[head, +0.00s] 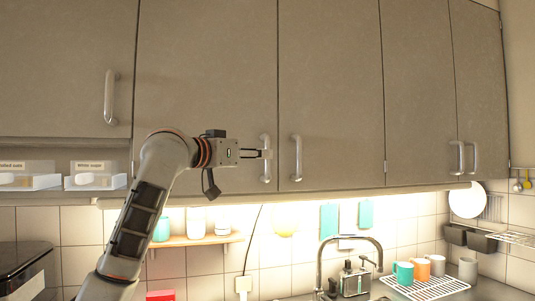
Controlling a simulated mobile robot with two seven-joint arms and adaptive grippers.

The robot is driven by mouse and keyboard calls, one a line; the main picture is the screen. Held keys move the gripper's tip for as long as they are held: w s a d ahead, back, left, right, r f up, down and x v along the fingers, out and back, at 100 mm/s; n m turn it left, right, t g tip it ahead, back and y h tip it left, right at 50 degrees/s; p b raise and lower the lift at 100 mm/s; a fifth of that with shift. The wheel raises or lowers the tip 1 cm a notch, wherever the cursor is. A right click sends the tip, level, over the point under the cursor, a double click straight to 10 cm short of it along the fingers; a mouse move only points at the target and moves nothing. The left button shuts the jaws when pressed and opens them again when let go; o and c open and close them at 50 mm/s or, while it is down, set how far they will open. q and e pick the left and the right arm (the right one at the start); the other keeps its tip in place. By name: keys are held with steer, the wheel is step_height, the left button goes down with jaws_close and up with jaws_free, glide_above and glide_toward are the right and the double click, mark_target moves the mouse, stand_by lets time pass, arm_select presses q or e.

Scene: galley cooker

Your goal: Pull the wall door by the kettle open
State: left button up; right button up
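Grey-brown wall doors run across the top of the head view. One wide door (205,70) has a vertical bar handle (265,175) at its lower right edge and looks shut. My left gripper (266,153) is at this handle, its fingers pointing right and overlapping the bar's middle. I cannot tell whether the fingers are closed on the bar or only in front of it. No kettle can be made out. My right gripper is out of view.
The neighbouring door (330,90) has its own handle (296,158) close by on the right. Below are a small shelf (190,241) with jars, a tap (350,240), and a rack (425,289) with mugs. Labelled trays (95,182) sit at the left.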

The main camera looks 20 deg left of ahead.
mark_target(266, 179)
arm_select(q)
steer(key=p+x, duration=0.1)
steer(key=x, duration=0.3)
steer(key=shift+w+d, duration=0.2)
steer(key=shift+w, duration=0.2)
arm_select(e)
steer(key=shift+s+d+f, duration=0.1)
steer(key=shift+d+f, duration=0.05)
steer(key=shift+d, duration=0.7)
arm_select(q)
jaws_close()
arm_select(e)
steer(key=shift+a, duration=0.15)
